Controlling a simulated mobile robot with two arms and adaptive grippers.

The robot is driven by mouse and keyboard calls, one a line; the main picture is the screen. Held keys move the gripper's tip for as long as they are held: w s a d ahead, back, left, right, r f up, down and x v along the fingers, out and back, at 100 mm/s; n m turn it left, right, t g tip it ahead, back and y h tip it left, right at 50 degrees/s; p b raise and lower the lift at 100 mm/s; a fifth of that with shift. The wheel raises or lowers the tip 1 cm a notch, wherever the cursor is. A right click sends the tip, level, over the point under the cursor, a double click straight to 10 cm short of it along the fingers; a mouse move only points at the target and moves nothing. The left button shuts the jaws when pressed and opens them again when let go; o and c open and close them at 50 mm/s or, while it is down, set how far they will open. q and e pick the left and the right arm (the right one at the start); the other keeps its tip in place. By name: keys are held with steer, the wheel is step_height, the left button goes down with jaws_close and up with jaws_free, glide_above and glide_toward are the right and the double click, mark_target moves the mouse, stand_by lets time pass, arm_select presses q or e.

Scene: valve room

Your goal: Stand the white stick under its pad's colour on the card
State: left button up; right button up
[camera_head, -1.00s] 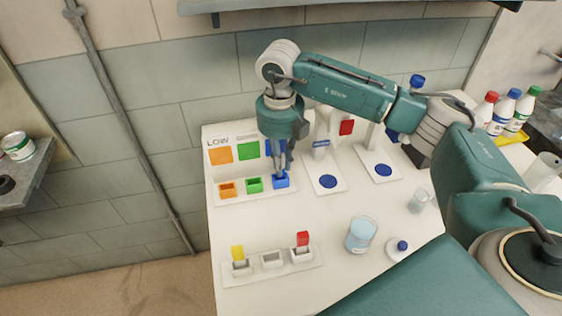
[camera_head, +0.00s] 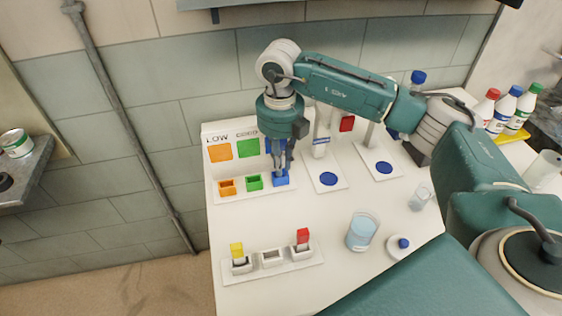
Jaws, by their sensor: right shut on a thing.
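My right gripper (camera_head: 279,170) points down over the blue holder (camera_head: 281,180) at the right end of the row in front of the card. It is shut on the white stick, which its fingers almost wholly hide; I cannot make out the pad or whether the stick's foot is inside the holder. The upright card shows an orange square (camera_head: 220,152), a green square (camera_head: 248,148) and a blue square, mostly hidden behind the gripper. An orange holder (camera_head: 227,187) and a green holder (camera_head: 254,182) stand to the left. My left gripper is not in view.
A white rack (camera_head: 271,259) at the front holds a yellow-topped stick (camera_head: 237,251) and a red-topped one (camera_head: 302,237); its middle slot is empty. A beaker of blue liquid (camera_head: 362,231) and white stands with blue discs (camera_head: 328,179) are to the right.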

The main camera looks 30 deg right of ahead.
steer(key=shift+f, duration=0.1)
steer(key=o, duration=0.8)
step_height(320, 180, up, 12)
stand_by(0.3)
